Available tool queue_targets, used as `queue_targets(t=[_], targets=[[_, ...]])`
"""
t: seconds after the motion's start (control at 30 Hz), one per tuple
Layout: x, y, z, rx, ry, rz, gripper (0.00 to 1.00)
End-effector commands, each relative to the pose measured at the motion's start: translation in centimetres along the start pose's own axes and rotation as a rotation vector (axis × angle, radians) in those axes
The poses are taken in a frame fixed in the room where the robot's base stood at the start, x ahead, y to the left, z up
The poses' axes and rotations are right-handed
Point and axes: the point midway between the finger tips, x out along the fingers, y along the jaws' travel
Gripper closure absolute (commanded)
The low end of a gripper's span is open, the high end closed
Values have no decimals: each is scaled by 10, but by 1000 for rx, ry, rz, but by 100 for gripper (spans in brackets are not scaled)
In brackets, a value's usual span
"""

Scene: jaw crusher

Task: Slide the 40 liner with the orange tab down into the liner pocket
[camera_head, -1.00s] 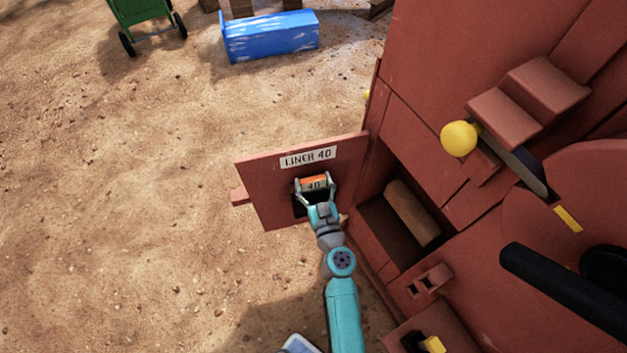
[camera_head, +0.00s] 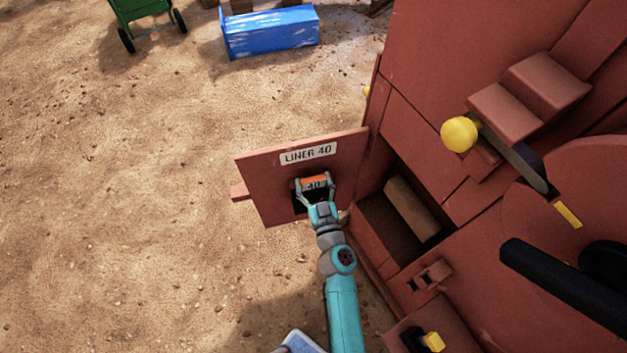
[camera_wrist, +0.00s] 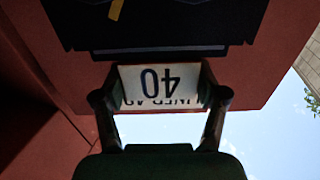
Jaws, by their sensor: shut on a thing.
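The liner's orange tab (camera_head: 313,181), with a 40 label, shows in front of the red LINER 40 panel (camera_head: 257,190) in the head view. My gripper (camera_head: 315,188) is shut on it, one finger on each side. Below the tab is a dark area, partly hidden by my gripper; I cannot tell how much is liner and how much is opening. In the wrist view the 40 label (camera_wrist: 160,82) is upside down between my fingers. A dark body (camera_wrist: 160,30) with a yellow mark lies above it. How deep the liner sits in the pocket cannot be seen.
The red crusher fills the right side, with a dark recess holding a brown roller (camera_head: 412,208) beside the panel. A yellow-knobbed lever (camera_head: 459,134) and black bar (camera_head: 560,290) stick out. A blue box (camera_head: 270,33) lies behind. Sandy ground at left is clear.

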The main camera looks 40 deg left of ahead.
Motion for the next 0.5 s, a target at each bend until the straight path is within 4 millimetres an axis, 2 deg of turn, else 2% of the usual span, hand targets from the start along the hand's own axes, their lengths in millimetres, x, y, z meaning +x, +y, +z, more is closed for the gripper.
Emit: queue_targets(t=[0.5], targets=[[1, 0, 8, 1, 4, -2, 98]])
